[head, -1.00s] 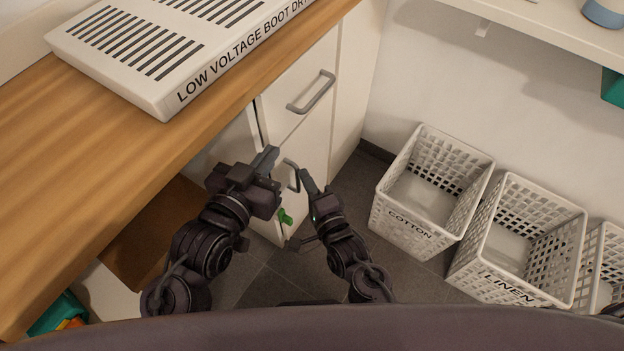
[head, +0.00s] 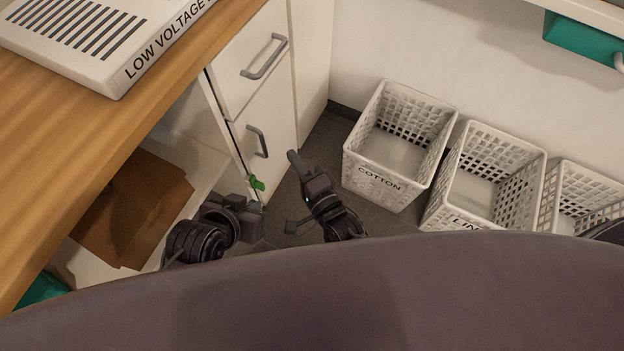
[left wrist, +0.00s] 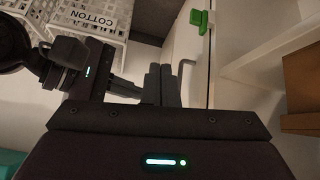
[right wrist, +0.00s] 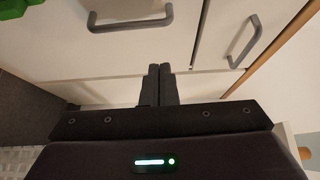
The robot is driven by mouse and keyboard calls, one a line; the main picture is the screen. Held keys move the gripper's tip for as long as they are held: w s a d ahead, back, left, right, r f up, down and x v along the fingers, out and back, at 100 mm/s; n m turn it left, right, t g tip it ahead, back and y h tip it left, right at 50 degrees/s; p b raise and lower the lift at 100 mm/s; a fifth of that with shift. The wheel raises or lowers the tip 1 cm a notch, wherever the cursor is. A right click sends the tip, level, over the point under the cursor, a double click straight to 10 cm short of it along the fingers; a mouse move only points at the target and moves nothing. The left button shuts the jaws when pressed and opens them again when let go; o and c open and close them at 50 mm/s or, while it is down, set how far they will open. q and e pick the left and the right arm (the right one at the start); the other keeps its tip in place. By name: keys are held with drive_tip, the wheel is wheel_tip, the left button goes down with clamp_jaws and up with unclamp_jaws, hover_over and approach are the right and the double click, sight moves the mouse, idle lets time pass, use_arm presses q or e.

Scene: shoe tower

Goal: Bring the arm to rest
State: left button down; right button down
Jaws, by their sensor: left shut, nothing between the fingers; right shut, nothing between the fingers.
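My left gripper (head: 243,206) is low in front of the white cabinet, beside its lower door, with the tips hard to make out in the head view. In the left wrist view its two fingers (left wrist: 161,84) are together with nothing between them. My right gripper (head: 293,156) is in front of the cabinet, to the right of the lower handle in the picture. In the right wrist view its fingers (right wrist: 160,82) are together and empty, pointing at the white cabinet fronts.
The cabinet has a drawer handle (head: 264,57), a lower handle (head: 257,141) and a green piece (head: 257,183). COTTON (head: 374,182) and LINEN (head: 440,208) baskets stand right. A brown panel (head: 135,210) is under the counter.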

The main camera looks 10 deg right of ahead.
use_arm(q)
drive_tip(key=shift+s+a+f+g+y+p, duration=0.25)
drive_tip(key=shift+s+a+f+g+p, duration=0.15)
drive_tip(key=shift+s, duration=0.2)
drive_tip(key=shift+s+a+f+g+y+p, duration=0.2)
drive_tip(key=shift+s+a+f+g+y, duration=0.1)
drive_tip(key=shift+s+a+g, duration=0.2)
use_arm(e)
drive_tip(key=v, duration=0.6)
drive_tip(key=shift+s, duration=0.15)
